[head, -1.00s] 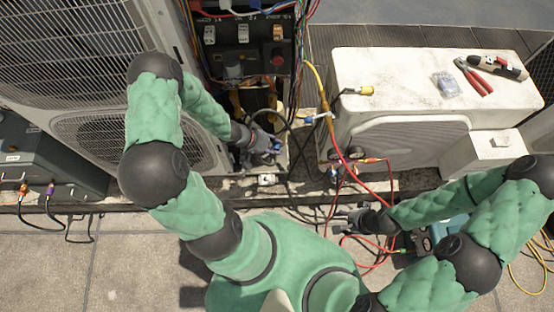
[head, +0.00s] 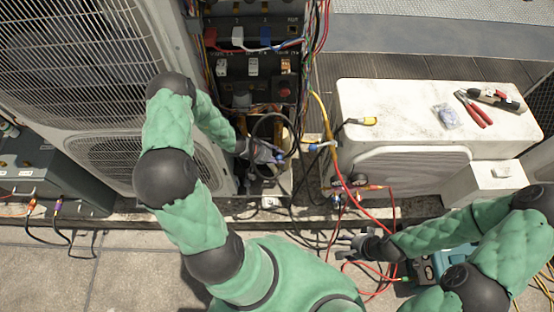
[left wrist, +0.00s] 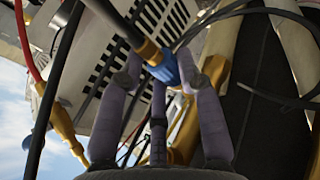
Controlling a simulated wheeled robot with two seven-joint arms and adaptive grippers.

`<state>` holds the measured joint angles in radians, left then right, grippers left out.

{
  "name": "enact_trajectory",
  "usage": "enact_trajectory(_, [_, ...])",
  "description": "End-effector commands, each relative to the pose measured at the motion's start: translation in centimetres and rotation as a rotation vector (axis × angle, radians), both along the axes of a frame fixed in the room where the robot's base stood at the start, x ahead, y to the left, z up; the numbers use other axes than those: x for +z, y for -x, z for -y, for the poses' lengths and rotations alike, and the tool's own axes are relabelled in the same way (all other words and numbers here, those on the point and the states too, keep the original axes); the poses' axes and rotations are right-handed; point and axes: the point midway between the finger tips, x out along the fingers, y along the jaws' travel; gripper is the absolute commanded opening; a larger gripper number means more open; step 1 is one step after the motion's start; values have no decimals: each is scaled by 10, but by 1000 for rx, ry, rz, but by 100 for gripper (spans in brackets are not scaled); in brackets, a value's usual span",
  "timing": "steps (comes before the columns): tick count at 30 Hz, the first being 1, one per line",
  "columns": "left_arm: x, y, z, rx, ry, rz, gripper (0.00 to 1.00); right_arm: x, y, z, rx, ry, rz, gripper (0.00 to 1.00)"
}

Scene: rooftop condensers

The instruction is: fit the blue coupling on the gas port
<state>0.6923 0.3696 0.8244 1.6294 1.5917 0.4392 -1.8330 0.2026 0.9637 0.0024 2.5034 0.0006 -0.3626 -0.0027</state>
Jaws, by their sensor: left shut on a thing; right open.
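The blue coupling (left wrist: 163,67) sits on the end of a dark hose in the left wrist view, between the fingers of my left gripper (left wrist: 160,75). In the head view the coupling (head: 280,158) is a small blue spot at the tip of my left gripper (head: 272,153), low in the open cabinet. My left gripper is shut on it. Brass fittings (left wrist: 186,128) show just behind the fingers. I cannot tell which one is the gas port, or whether the coupling touches it. My right gripper (head: 349,241) is open and empty, low beside the red hoses.
Wires and hoses hang around the cabinet opening. A white unit (head: 420,100) at right carries red pliers (head: 475,108) and a plastic bag (head: 446,116). A large condenser (head: 75,70) stands left.

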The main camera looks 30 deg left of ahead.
Motion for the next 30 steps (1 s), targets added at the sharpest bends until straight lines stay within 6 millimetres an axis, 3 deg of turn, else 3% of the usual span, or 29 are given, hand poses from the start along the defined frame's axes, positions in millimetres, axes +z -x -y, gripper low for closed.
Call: enact_trajectory(30, [0, 1, 0, -1, 0, 0, 0, -9, 0, 0, 0, 0, 0, 56])
